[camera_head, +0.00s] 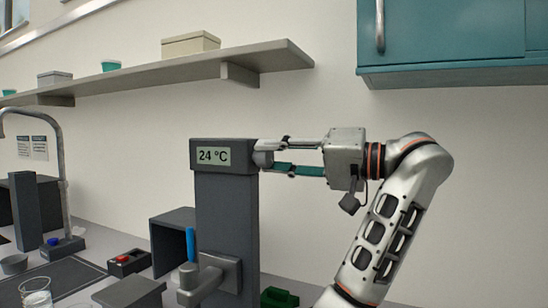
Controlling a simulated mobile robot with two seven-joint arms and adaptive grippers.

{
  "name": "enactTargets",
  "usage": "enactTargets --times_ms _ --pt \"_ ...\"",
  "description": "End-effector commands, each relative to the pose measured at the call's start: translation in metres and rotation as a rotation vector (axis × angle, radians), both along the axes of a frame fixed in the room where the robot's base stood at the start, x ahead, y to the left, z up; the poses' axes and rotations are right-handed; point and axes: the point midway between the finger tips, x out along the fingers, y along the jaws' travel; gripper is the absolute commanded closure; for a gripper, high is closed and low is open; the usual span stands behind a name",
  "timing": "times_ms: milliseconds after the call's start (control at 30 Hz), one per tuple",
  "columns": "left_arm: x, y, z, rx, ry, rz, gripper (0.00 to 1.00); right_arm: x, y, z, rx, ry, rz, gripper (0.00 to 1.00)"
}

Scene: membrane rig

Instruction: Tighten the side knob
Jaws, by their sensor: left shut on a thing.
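The rig is a dark grey upright column (226,225) with a display head (222,143) that reads 24 °C. The side knob (263,159) is a small grey piece on the right side of the display head, partly hidden by the fingers.
A grey clamp or valve piece (208,275) with a blue handle (190,245) sits low on the column. A glass beaker (36,292), a red-buttoned box (129,262) and a tap (62,180) stand at left. A shelf (160,73) and teal cabinet (455,40) hang above.

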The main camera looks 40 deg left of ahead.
Motion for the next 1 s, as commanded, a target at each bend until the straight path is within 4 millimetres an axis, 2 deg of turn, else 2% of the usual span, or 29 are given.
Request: enactTargets --times_ms 200,233,267,300,667,867,1000 --pt "0.000 0.000 0.000 0.000 0.000 0.000 0.93 -0.001 0.000 -0.001 0.000 0.002 0.001 0.60" --pt "0.000 0.000 0.000 0.000 -0.001 0.000 0.64 -0.001 0.000 -0.001 0.000 0.002 0.001 0.60" --pt "0.000 0.000 0.000 0.000 -0.001 0.000 0.56 -0.001 0.000 -0.001 0.000 0.002 0.001 0.60" --pt "0.000 0.000 0.000 0.000 -0.001 0.000 0.55 -0.002 0.000 -0.001 0.001 0.004 0.001 0.60" --pt "0.001 -0.003 0.000 0.000 -0.001 -0.001 0.55 -0.002 -0.001 -0.002 -0.003 0.003 0.004 0.60" --pt "0.009 -0.027 0.000 0.000 0.000 -0.005 0.55 -0.002 0.000 -0.001 -0.001 0.002 0.002 0.60" --pt "0.018 -0.055 0.000 -0.002 0.001 -0.005 0.55 -0.002 0.000 -0.001 0.000 0.002 0.002 0.60"
